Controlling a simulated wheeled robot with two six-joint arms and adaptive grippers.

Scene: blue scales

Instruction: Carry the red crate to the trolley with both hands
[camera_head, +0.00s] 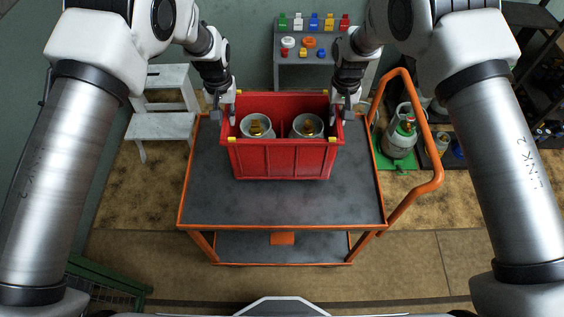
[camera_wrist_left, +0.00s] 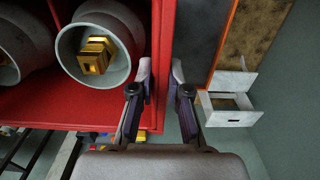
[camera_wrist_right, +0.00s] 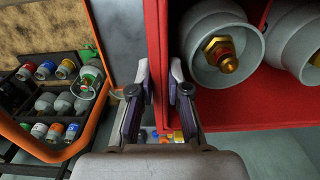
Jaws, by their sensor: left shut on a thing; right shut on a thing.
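The red crate (camera_head: 282,160) has yellow corner pieces and holds two grey cylinders (camera_head: 257,126) (camera_head: 307,126) with brass valves. It looks level, over the back half of the trolley (camera_head: 280,207), which has a dark grey top and orange frame. I cannot tell whether its bottom touches the top. My left gripper (camera_head: 229,112) is shut on the crate's left wall; the left wrist view shows its fingers (camera_wrist_left: 160,72) on both sides of that wall. My right gripper (camera_head: 344,110) is shut on the right wall, also seen in the right wrist view (camera_wrist_right: 159,72).
The trolley's orange handle (camera_head: 436,150) rises at the right, beside a green and grey gas cylinder (camera_head: 401,138). A white step stool (camera_head: 160,124) stands at the left. A grey bench (camera_head: 293,76) with small coloured items stands behind. The trolley's front half is clear.

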